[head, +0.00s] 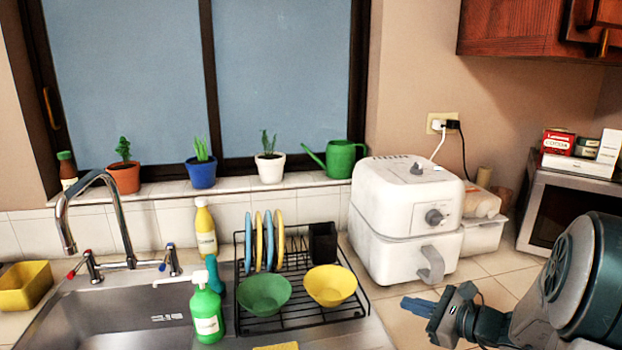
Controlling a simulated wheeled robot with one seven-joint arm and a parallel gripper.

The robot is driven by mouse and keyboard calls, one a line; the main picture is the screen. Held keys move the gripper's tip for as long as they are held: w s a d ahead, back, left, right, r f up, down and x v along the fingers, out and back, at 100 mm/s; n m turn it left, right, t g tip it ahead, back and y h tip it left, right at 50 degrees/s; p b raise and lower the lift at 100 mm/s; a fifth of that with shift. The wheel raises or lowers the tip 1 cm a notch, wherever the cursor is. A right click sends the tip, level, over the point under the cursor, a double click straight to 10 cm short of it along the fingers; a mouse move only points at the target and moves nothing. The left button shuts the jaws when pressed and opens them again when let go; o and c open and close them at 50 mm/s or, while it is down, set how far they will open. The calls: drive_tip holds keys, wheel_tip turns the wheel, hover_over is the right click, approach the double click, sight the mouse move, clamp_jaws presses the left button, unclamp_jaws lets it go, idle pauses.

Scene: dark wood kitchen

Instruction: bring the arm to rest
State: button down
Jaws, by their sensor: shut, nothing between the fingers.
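My gripper (418,307) shows at the lower right of the head view, at the end of my arm, which reaches in from the right edge. Its blue fingers are together and point left, with nothing between them. It is above the tiled counter (385,305), in front of the white air fryer (408,215) and to the right of the dish rack (362,292). It appears apart from both.
The rack holds a green bowl (264,294), a yellow bowl (330,286) and plates. A microwave (565,200) stands behind my arm. Potted plants and a green watering can (340,159) line the windowsill.

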drive_tip(key=s+a+n+g+h, duration=0.1)
drive_tip(key=s+a+n+g, duration=0.7)
drive_tip(key=s+a+n, duration=0.3)
drive_tip(key=s+d+r+n+h, duration=0.1)
drive_tip(key=s+n+h, duration=0.3)
drive_tip(key=n, duration=0.2)
drive_tip(key=s+d+r+n+h+p, duration=0.1)
drive_tip(key=s+d+n+h, duration=0.1)
drive_tip(key=s+n+h, duration=0.3)
drive_tip(key=shift+s+d+r+n, duration=0.2)
drive_tip(key=shift+d+r+n, duration=0.1)
drive_tip(key=shift+n, duration=0.3)
